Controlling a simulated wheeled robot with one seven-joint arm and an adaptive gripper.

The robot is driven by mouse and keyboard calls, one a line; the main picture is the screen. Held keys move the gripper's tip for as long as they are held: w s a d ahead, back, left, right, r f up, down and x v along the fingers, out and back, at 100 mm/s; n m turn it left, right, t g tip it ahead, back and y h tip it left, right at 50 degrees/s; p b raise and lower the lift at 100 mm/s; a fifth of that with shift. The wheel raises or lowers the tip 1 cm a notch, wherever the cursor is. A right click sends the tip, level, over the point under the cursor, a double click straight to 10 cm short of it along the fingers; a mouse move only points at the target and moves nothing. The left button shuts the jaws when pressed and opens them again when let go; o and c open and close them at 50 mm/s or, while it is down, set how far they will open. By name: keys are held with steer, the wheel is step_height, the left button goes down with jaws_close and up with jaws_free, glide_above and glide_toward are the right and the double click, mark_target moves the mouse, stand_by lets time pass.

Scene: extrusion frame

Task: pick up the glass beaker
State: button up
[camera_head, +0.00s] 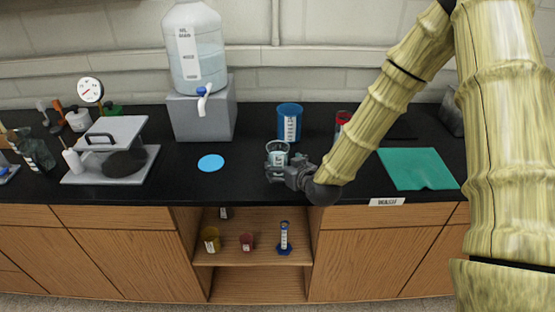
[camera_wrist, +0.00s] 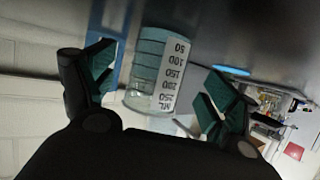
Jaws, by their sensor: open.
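The glass beaker (camera_head: 278,151) is clear, with a white volume label, and stands on the black bench top near its front edge. In the wrist view the beaker (camera_wrist: 150,72) shows between the two open fingers, with its number label facing the camera. My gripper (camera_head: 277,163) is at the beaker, with a finger on each side of it. In the wrist view my gripper (camera_wrist: 158,90) has its fingertips apart, with gaps between the fingers and the glass. The beaker's lower part is partly hidden by the gripper in the head view.
A blue labelled container (camera_head: 289,122) stands close behind the beaker. A large water carboy (camera_head: 196,50) sits on a grey stand (camera_head: 203,115) at the left. A blue disc (camera_head: 211,163) lies left of the gripper. A green mat (camera_head: 418,168) lies at the right.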

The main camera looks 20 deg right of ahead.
steer(key=shift+w+a+r, duration=0.1)
steer(key=shift+p+x, duration=1.45)
steer(key=shift+x, duration=1.1)
steer(key=c, duration=1.2)
